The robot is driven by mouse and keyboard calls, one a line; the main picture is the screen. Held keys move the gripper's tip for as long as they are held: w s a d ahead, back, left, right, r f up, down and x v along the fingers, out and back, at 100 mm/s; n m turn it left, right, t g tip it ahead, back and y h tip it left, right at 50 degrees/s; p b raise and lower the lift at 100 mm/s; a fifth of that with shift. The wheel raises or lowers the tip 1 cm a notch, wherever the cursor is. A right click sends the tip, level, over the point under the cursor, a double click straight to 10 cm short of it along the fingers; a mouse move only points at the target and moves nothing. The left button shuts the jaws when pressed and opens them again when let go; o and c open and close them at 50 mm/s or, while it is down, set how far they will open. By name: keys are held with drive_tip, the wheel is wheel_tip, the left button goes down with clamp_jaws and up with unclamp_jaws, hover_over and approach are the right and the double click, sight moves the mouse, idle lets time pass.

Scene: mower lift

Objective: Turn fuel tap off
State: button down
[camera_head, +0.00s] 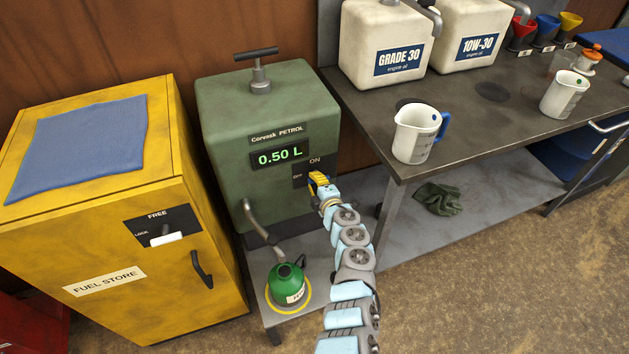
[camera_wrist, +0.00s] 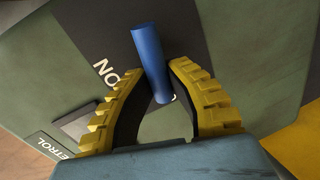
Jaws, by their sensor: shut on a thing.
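The green petrol dispenser (camera_head: 262,110) stands in the middle of the head view, its display reading 0.50 L. On its front is a dark tap plate (camera_head: 299,180) with ON and OFF labels. My gripper (camera_head: 318,181) is at this plate and hides the tap in the head view. In the wrist view, the tap's blue lever (camera_wrist: 150,60) stands between my yellow fingers (camera_wrist: 158,75), which are shut on it. The OFF label is not seen in the wrist view.
A green fuel can (camera_head: 285,284) stands below the dispenser's spout (camera_head: 258,222). The yellow fuel store (camera_head: 110,230) is close on the left. A dark workbench (camera_head: 470,125) with jugs and oil containers is on the right. Open floor (camera_head: 500,280) lies at right front.

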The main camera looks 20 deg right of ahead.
drive_tip(key=shift+n, duration=0.6)
drive_tip(key=shift+h, duration=0.3)
drive_tip(key=c, duration=0.9)
unclamp_jaws()
drive_tip(key=shift+w, duration=0.1)
drive_tip(key=shift+c, duration=0.2)
